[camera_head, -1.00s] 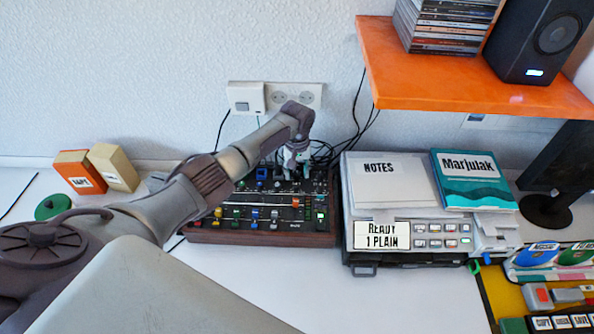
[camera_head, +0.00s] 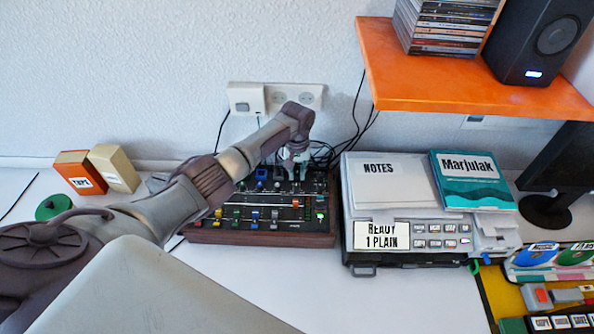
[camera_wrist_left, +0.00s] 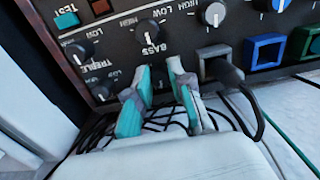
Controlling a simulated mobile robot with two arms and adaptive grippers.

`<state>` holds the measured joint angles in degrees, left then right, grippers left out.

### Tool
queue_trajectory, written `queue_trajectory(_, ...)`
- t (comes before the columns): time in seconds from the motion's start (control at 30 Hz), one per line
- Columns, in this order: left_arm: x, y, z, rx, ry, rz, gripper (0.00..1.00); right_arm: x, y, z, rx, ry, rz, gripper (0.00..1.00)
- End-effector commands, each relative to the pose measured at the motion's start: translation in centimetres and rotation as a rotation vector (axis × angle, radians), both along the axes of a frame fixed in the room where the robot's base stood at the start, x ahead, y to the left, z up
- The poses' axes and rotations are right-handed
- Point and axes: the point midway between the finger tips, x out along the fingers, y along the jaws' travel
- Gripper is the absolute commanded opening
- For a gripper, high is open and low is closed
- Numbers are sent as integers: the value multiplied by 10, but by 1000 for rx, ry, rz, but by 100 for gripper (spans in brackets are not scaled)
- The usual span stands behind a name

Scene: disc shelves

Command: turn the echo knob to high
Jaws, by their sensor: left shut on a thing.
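The mixer (camera_head: 262,238), a dark box with knobs, faders and coloured buttons, stands against the wall. My left gripper (camera_head: 295,168) reaches down to its back edge. In the left wrist view the gripper (camera_wrist_left: 160,78) has its two teal-padded fingers close together at the panel, shut on a part that they hide. A dark knob (camera_wrist_left: 148,32) by the word BASS is just beyond the fingertips. Another knob (camera_wrist_left: 105,90) sits left of them near TREBLE, and a grey knob (camera_wrist_left: 213,13) is to the right. No ECHO label is readable. My right gripper is not in view.
Cables and a grey plug (camera_wrist_left: 218,62) crowd the mixer's back edge. A printer (camera_head: 360,210) with papers stands close on the right. An orange shelf (camera_head: 470,88) hangs above right. Clear white desk (camera_head: 400,300) lies in front.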

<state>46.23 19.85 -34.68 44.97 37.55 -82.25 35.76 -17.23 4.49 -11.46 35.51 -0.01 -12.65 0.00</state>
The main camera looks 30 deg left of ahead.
Motion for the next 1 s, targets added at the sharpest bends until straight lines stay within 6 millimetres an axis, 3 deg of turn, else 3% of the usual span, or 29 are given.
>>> queue_trajectory(0.6,0,1,1,0,-1,-454,0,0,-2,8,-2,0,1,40)
queue_trajectory(1.0,0,1,1,-1,-1,-574,0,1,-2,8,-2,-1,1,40)
